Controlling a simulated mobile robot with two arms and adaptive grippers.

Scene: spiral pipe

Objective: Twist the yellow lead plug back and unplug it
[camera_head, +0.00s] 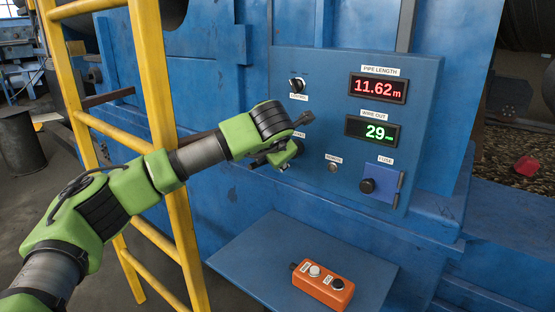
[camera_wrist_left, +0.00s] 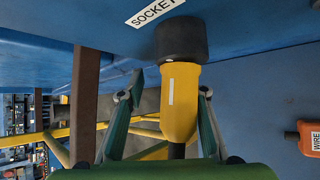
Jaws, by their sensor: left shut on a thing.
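In the left wrist view the yellow lead plug (camera_wrist_left: 181,110) has its front end in the black socket (camera_wrist_left: 181,40) on the blue panel, under a label reading SOCKET. A white stripe shows on the plug, and a dark lead leaves its rear end. My left gripper (camera_wrist_left: 172,92) has one finger on each side of the plug and is shut on it. In the head view my left gripper (camera_head: 277,157) is at the lower left of the control panel (camera_head: 320,120); my arm hides most of the plug there. My right gripper is not in view.
The panel carries a knob (camera_head: 297,84), a red display reading 11.62 m (camera_head: 378,88), a green display reading 29 (camera_head: 372,132) and a fuse box (camera_head: 384,183). An orange button box (camera_head: 323,286) lies on the blue shelf (camera_head: 260,250). A yellow ladder (camera_head: 158,95) stands left, close to my arm.

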